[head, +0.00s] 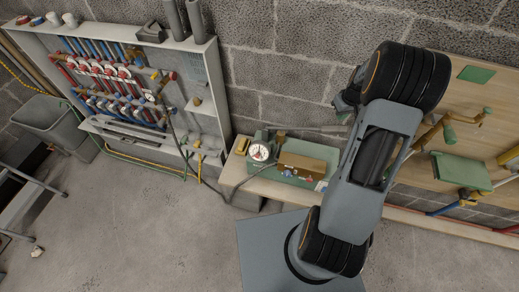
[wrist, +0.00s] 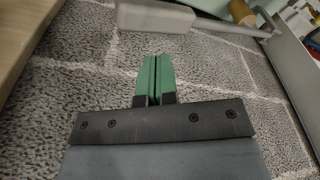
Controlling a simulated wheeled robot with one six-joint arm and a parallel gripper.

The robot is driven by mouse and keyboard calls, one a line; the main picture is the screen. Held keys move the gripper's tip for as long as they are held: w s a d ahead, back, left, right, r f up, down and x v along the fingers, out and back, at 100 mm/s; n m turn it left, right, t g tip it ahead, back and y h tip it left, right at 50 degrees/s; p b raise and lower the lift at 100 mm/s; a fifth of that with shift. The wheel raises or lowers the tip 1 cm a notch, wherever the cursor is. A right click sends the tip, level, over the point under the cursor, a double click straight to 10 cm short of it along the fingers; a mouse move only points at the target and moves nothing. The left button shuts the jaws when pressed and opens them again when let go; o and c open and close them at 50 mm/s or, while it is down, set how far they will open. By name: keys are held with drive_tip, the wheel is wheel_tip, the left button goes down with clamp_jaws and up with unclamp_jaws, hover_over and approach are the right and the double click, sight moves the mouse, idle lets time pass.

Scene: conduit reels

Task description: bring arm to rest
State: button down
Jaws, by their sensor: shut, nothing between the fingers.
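My gripper (wrist: 155,76) shows in the wrist view with its two green fingers pressed together and nothing between them. It faces the grey block wall (wrist: 90,60), with a pale block-like thing (wrist: 155,17) above the fingertips. In the head view my arm stands raised at the right of centre, in front of the wall and the bench. The gripper itself is hidden behind my arm there.
A low bench (head: 236,172) holds a pressure gauge (head: 260,152) and a brown box (head: 302,162). A manifold cabinet (head: 214,90) stands at the left, beside a grey bin (head: 52,122). A wooden board (head: 420,172) is at the right. The floor (head: 150,230) in front is largely clear.

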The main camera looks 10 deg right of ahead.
drive_tip(key=shift+r+p, duration=0.3)
drive_tip(key=shift+r, duration=0.55)
drive_tip(key=shift+s+a+f+m, duration=0.1)
drive_tip(key=shift+s+f+m, duration=0.1)
drive_tip(key=shift+m, duration=0.3)
drive_tip(key=s+a+r+t, duration=0.1)
drive_tip(key=s+a+r, duration=0.6)
drive_tip(key=a, duration=0.4)
drive_tip(key=s+a+r+t, duration=0.1)
drive_tip(key=s+a+r, duration=0.7)
drive_tip(key=s+a, duration=0.2)
drive_tip(key=shift+s+a+r, duration=0.15)
drive_tip(key=shift+a+r, duration=0.15)
drive_tip(key=shift+a, duration=0.8)
drive_tip(key=c, duration=1.8)
unclamp_jaws()
